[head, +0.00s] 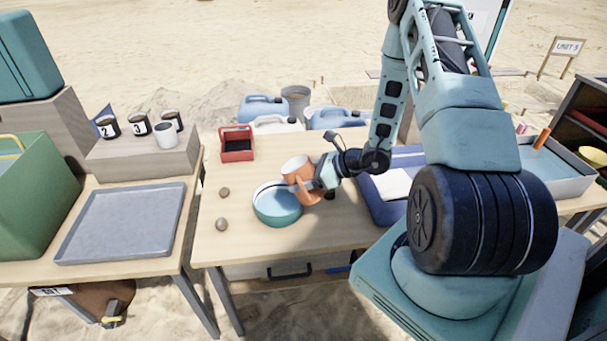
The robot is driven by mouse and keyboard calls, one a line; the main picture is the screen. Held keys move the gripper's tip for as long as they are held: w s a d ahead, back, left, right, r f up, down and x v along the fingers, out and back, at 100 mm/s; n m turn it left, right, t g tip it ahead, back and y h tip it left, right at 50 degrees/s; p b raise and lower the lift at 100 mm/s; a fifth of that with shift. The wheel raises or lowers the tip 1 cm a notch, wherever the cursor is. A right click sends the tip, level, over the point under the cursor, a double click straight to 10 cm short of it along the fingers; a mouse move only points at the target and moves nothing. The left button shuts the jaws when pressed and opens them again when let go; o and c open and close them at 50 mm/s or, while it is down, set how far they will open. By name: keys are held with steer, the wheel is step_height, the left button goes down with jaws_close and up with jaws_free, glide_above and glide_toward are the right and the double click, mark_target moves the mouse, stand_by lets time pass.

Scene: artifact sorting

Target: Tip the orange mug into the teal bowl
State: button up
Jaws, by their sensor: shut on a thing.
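The orange mug (294,168) is held by my gripper (312,184) at the right side of the teal bowl (277,214). The mug is tilted, and it overlaps the bowl's right rim in the head view. My gripper is shut on the mug and reaches it from the right. The teal bowl stands upright on the wooden table. What is inside the mug is hidden, and I cannot tell whether the mug touches the bowl's rim.
Two small brown lumps (221,224) lie left of the bowl. A red caddy (237,144) stands at the table's back left, and a blue tray (383,207) lies right of the bowl. A grey tray (122,222) lies on the left table.

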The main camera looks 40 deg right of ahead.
steer(key=shift+s+f+g+h+p, duration=0.15)
steer(key=shift+f+g+h+p, duration=0.85)
steer(key=shift+f+g+p, duration=1)
stand_by(0.4)
steer(key=shift+f+g+h+p, duration=0.2)
steer(key=shift+g+h+p, duration=0.45)
steer(key=shift+p, duration=1.35)
steer(key=shift+f+t+y+b, duration=0.1)
steer(key=shift+t+y+b, duration=0.2)
steer(key=shift+b, duration=0.8)
steer(key=shift+t+y+b, duration=0.25)
steer(key=shift+b, duration=0.4)
step_height(320, 180, up, 2)
steer(key=t+y+b, duration=0.2)
steer(key=t+b, duration=0.2)
steer(key=b, duration=0.3)
steer(key=shift+t, duration=0.3)
steer(key=r+t+y+b, duration=0.1)
steer(key=b, duration=0.1)
steer(key=t+y+b, duration=0.1)
steer(key=t+b, duration=0.1)
steer(key=shift+r+t+b, duration=0.3)
steer(key=shift+r+b, duration=0.1)
steer(key=shift+r+n+t+y+b, duration=0.3)
steer(key=shift+r+t+y+b, duration=0.2)
steer(key=shift+r+t+b, duration=0.1)
steer(key=shift+r, duration=0.2)
